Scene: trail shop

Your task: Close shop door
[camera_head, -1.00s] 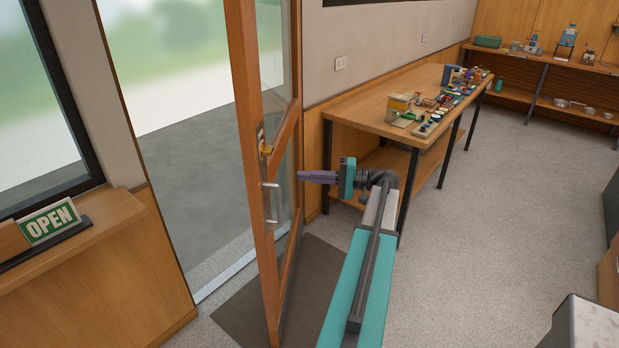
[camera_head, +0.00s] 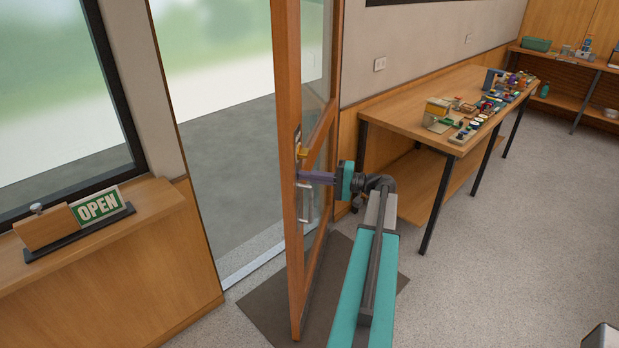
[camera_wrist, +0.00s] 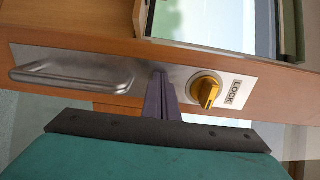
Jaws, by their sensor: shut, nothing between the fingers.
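The shop door (camera_head: 289,230) is a wooden frame with glass, standing open into the room beside the doorway. The wrist view shows its metal plate with a silver pull handle (camera_wrist: 75,74), a brass lock knob (camera_wrist: 205,91) and a "LOCK" label (camera_wrist: 236,93). My gripper (camera_head: 303,176) is shut and empty. Its purple fingertips also show in the wrist view (camera_wrist: 161,78), at the plate between handle and knob. They look to be against or very close to the door; contact is not certain.
The open doorway (camera_head: 225,150) leads outside on the left. A dark mat (camera_head: 262,312) lies under the door. A counter with an OPEN sign (camera_head: 98,206) stands at the left. A workbench (camera_head: 400,112) with small items is behind my arm. Grey floor (camera_head: 500,250) is clear at the right.

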